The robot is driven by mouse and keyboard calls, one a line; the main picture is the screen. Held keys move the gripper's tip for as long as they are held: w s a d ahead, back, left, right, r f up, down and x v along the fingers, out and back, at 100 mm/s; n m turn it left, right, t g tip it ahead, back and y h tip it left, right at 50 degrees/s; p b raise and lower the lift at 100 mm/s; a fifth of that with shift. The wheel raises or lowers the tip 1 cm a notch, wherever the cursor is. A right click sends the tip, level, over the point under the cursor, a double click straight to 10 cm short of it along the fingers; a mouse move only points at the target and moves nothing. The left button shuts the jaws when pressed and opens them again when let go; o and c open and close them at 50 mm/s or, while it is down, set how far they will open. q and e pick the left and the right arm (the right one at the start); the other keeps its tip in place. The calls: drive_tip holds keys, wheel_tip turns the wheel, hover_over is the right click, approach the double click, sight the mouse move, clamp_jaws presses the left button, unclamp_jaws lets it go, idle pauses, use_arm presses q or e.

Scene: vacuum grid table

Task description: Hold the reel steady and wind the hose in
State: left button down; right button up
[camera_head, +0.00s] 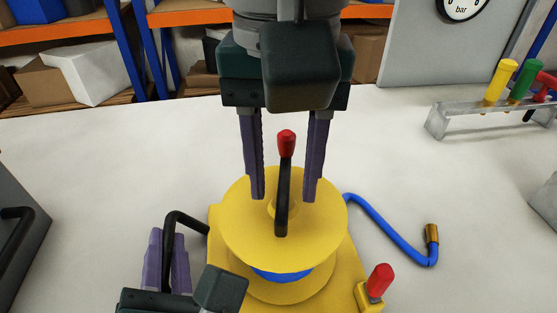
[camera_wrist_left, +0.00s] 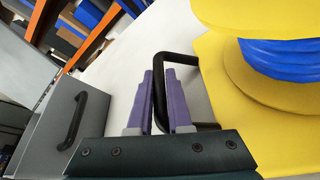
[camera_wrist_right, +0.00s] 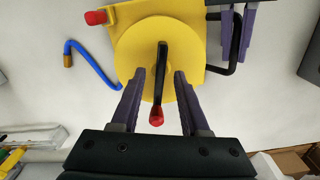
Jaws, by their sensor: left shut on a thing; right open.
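The yellow reel (camera_head: 245,230) stands on a yellow base (camera_head: 345,265), with blue hose (camera_wrist_left: 275,60) wound around its core. A black crank arm with a red knob (camera_head: 286,136) rises from the reel's top disc. My left gripper (camera_head: 167,245) is shut on the black side handle (camera_head: 180,215) of the base; the left wrist view shows the handle (camera_wrist_left: 190,58) between its fingers. My right gripper (camera_head: 285,195) is open above the reel, its fingers on either side of the crank; the right wrist view shows the knob (camera_wrist_right: 156,116) between them, untouched. The hose's free end (camera_head: 385,222) lies on the table, ending in a brass fitting (camera_head: 432,234).
A red-topped part (camera_head: 380,280) stands on the base's front right corner. A rack (camera_head: 470,118) with yellow, green and red-handled tools stands at the right. A grey box with a black handle (camera_head: 15,225) is at the left. Shelves (camera_head: 190,17) and a gauge panel (camera_head: 430,45) stand behind.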

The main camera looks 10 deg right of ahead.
drive_tip(key=shift+f, duration=0.35)
clamp_jaws()
idle(0.4)
